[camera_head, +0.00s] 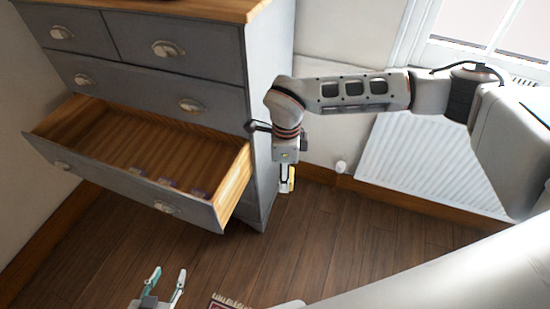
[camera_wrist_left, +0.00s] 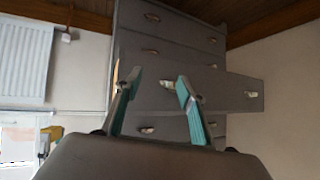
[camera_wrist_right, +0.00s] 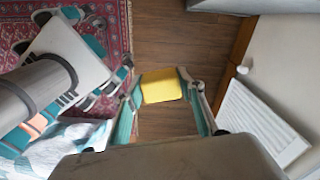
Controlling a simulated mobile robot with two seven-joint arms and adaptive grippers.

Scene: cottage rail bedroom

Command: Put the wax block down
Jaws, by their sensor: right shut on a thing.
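The wax block is a yellow block (camera_wrist_right: 162,86) between the fingers of my right gripper (camera_wrist_right: 160,78) in the right wrist view. In the head view my right gripper (camera_head: 287,180) points down, shut on the wax block (camera_head: 291,178), which is mostly hidden by the fingers. It hangs above the floor, just right of the dresser. My left gripper (camera_head: 168,274) is open and empty at the bottom of the head view, in front of the open drawer. Its spread fingers also show in the left wrist view (camera_wrist_left: 159,78).
A grey dresser (camera_head: 268,90) has a lower drawer (camera_head: 125,188) pulled out, with several small purplish things along its front. A white radiator (camera_head: 425,165) is on the right wall. Wooden floor (camera_head: 300,240) is clear between them. A patterned rug (camera_wrist_right: 115,30) lies nearby.

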